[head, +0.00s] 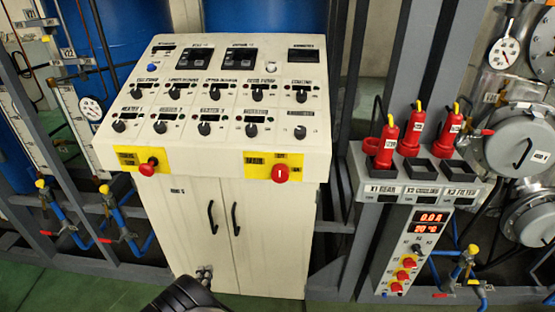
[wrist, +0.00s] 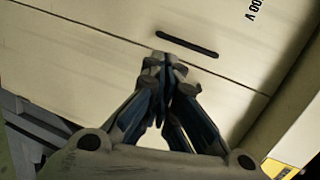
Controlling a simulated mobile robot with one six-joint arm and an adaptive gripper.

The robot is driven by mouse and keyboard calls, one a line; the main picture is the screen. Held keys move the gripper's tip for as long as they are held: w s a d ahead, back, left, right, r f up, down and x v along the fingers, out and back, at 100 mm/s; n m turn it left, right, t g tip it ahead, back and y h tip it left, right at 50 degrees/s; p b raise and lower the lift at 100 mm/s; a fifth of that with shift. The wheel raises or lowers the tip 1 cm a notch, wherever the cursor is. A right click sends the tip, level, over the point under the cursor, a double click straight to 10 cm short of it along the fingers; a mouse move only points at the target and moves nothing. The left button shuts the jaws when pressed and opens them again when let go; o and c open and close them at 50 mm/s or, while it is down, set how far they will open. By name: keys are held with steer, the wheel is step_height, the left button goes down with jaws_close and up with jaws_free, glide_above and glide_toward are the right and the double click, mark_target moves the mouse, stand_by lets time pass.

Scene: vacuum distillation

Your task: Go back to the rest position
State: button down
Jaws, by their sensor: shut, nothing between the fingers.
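My gripper (wrist: 165,64) is shut and empty in the wrist view, with its fingertips together. It is in front of a cream cabinet face (wrist: 70,60) with a dark handle (wrist: 187,44) just beyond the fingertips; I cannot tell whether they touch. In the head view, my gripper (head: 204,272) shows small at the bottom, in front of the lower part of the cream control cabinet (head: 270,245). The cabinet's two doors have black handles (head: 212,217) and are closed.
The sloped control panel (head: 215,95) carries dials, displays and red knobs (head: 280,173). To the right stands a rack with several red plugs (head: 411,133) and a numeric display (head: 431,217). Blue pipes (head: 125,228) and grey frame posts (head: 75,130) flank the cabinet. Green floor (head: 35,275) shows at left.

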steer(key=w+d+r+n+g+y, duration=0.15)
steer(key=w+r, duration=0.25)
steer(key=r, duration=0.6)
steer(key=w+d+r+n+g+y, duration=0.1)
steer(key=w+d+r+n+g, duration=0.2)
steer(key=r, duration=0.7)
steer(key=s+d+r+n+g, duration=0.1)
steer(key=s+d+r+n, duration=0.1)
steer(key=d+r, duration=0.4)
steer(key=s+d+r+n+g, duration=0.15)
steer(key=d+r, duration=0.25)
steer(key=r, duration=0.4)
steer(key=s+d+r+n+g+h, duration=0.1)
steer(key=s+d+n, duration=0.1)
steer(key=s+d, duration=0.5)
steer(key=s+d+r+n+g+h, duration=0.1)
steer(key=s+d+r+n, duration=0.1)
steer(key=s+d, duration=0.6)
steer(key=s+d+r+n+g+h, duration=0.1)
steer(key=s+d+n, duration=0.3)
steer(key=s, duration=1.4)
steer(key=d+r, duration=0.1)
steer(key=d, duration=0.3)
steer(key=shift+d+g, duration=0.25)
steer(key=shift+g, duration=0.15)
steer(key=shift+s+h, duration=0.1)
steer(key=shift+h, duration=0.15)
